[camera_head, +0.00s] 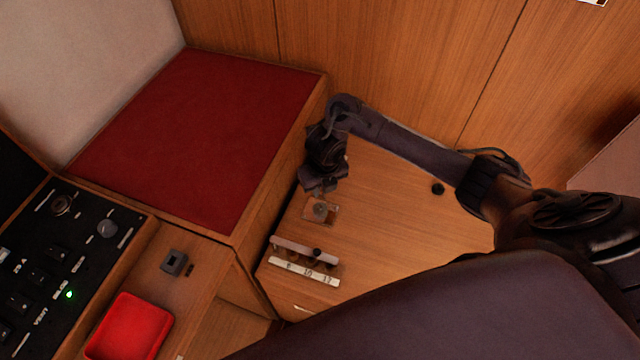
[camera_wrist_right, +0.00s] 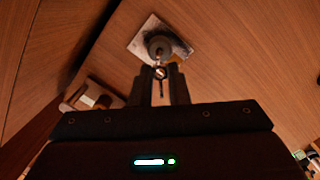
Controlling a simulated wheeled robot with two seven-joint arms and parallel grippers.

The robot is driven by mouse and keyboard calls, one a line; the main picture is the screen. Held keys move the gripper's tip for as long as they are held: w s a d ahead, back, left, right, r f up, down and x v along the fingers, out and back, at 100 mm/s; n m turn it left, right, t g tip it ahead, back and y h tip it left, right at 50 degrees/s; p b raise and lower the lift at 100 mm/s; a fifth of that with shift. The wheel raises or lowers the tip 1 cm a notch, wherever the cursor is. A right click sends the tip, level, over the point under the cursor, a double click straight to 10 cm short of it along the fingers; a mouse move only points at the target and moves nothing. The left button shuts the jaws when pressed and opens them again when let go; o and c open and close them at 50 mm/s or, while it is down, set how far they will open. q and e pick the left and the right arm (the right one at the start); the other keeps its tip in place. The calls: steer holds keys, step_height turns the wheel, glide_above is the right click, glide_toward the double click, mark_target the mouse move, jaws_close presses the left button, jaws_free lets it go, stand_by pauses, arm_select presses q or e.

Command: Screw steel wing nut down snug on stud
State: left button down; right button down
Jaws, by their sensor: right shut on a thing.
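A small square plate (camera_head: 331,216) lies on the wooden top, with a round grey piece (camera_head: 320,208) at its middle. In the right wrist view the plate (camera_wrist_right: 139,44) and the grey piece (camera_wrist_right: 158,44) are just beyond my fingertips. The stud cannot be made out clearly. My right gripper (camera_head: 318,190) is beside the plate, and its fingers (camera_wrist_right: 160,76) are shut on a small shiny metal piece (camera_wrist_right: 160,72), which looks like the steel wing nut. Its wings are too small to tell, as is whether it touches the stud. My left gripper is not in view.
A rack (camera_head: 305,250) with dark knobs and a numbered white strip (camera_head: 304,271) stand near the plate. A red tray (camera_head: 130,326), a grey block (camera_head: 174,262) and a control panel (camera_head: 70,250) are at left. A red cushion (camera_head: 205,130) lies behind.

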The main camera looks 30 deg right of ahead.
mark_target(320, 205)
steer(key=shift+f+b, duration=0.55)
steer(key=shift+f, duration=0.2)
step_height(320, 205, down, 3)
steer(key=shift+r+b, duration=0.2)
steer(key=shift+b, duration=0.95)
steer(key=shift+f+b, duration=0.65)
steer(key=shift+f, duration=0.05)
steer(key=shift+f, duration=0.15)
steer(key=shift+f+b, duration=0.75)
steer(key=shift+b, duration=0.15)
